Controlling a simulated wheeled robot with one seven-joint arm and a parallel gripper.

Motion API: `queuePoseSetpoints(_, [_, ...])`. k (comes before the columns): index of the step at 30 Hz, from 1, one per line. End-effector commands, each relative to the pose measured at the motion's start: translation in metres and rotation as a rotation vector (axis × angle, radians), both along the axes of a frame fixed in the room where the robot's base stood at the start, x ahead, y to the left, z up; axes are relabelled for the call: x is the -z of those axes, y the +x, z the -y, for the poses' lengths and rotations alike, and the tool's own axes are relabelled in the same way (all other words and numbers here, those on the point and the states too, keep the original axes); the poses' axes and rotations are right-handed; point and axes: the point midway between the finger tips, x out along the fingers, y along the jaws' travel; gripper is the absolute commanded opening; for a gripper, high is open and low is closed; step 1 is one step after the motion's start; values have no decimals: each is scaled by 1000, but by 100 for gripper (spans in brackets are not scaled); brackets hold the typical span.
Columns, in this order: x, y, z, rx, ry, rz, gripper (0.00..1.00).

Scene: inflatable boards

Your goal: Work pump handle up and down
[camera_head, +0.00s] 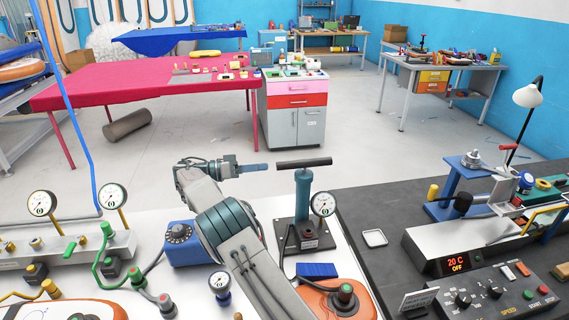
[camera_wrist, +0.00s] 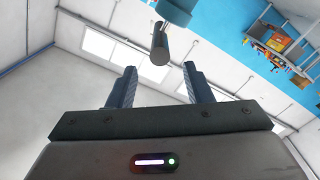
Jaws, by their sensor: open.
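The hand pump (camera_head: 303,195) stands upright on a dark base plate on the white bench, with a teal cylinder and a round gauge (camera_head: 322,204) at its side. Its black bar handle (camera_head: 304,163) lies level just above the cylinder top, with almost no rod showing. My gripper (camera_head: 266,168) is left of the handle, pointing right at its left end, apart from it. In the wrist view my gripper (camera_wrist: 160,78) is open and empty. The handle (camera_wrist: 159,48) shows nearly end-on beyond the fingertips, roughly centred between them, with the teal cylinder (camera_wrist: 174,12) behind.
A blue dial box (camera_head: 185,243) and two gauges stand left on the white bench. An orange board (camera_head: 335,300) with a valve lies in front of the pump. A dark bench (camera_head: 385,215) with a heater unit is at right. Air around the handle is clear.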

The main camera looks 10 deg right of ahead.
Motion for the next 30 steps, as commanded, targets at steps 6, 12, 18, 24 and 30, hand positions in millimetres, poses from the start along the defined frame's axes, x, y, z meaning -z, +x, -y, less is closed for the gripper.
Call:
queuePoseSetpoints(6, [-4,0,39,4,1,-2,46])
queuePoseSetpoints(12, [-2,0,68,1,2,-2,46])
queuePoseSetpoints(18, [0,0,81,0,1,0,46])
queuePoseSetpoints(24, [0,0,82,-2,1,1,46])
queuePoseSetpoints(30, [0,0,82,-1,1,0,10])
